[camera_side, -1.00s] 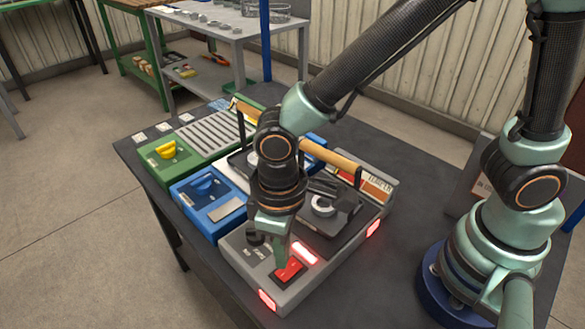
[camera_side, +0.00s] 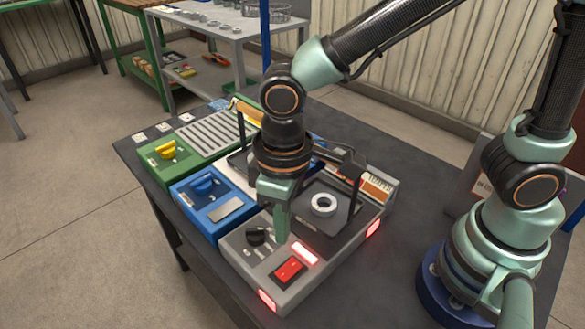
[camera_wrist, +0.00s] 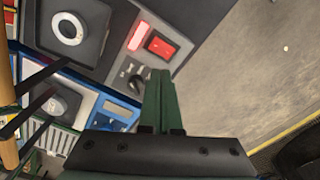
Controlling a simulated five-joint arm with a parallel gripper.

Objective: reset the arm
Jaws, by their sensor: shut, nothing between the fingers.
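My gripper (camera_side: 281,234) is shut and empty. In the side view its tips are in the air over the grey control unit (camera_side: 326,271), between a black knob (camera_side: 256,237) and a red rocker switch (camera_side: 289,271). The switch has a lit red-white lamp (camera_side: 304,253) beside it. In the wrist view the shut fingers (camera_wrist: 161,75) point toward the red switch (camera_wrist: 160,44), and the black knob (camera_wrist: 138,82) is just left of them. I cannot tell the exact height of the tips.
A white ring (camera_side: 323,205) lies on a dark plate behind the switch. A wooden handle bar on black posts (camera_side: 357,171) stands near my wrist. A blue unit (camera_side: 207,203) and a green unit (camera_side: 172,160) sit to the left.

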